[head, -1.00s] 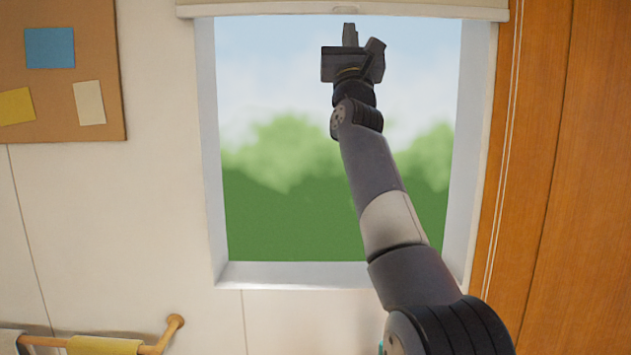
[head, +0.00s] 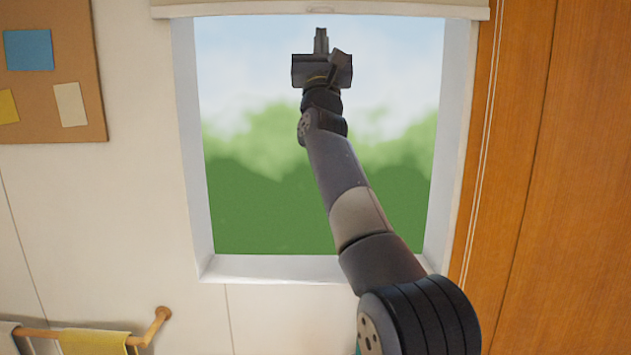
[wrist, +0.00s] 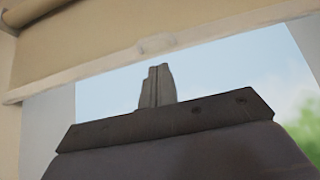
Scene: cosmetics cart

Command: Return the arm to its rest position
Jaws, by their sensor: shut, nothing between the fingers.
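My gripper (head: 321,40) is at the top of the head view, in front of the upper part of the window. My arm reaches up to it from the lower right. The fingers are together with nothing between them. In the wrist view the closed fingers (wrist: 156,86) point up toward the lower edge of the window blind.
The window (head: 260,190) is behind my arm, with a rolled blind (head: 220,9) along its top. A wooden panel (head: 570,180) stands at the right. A cork board (head: 70,105) hangs at the left. A wooden rail (head: 158,325) with a yellow towel (head: 95,342) is at the lower left.

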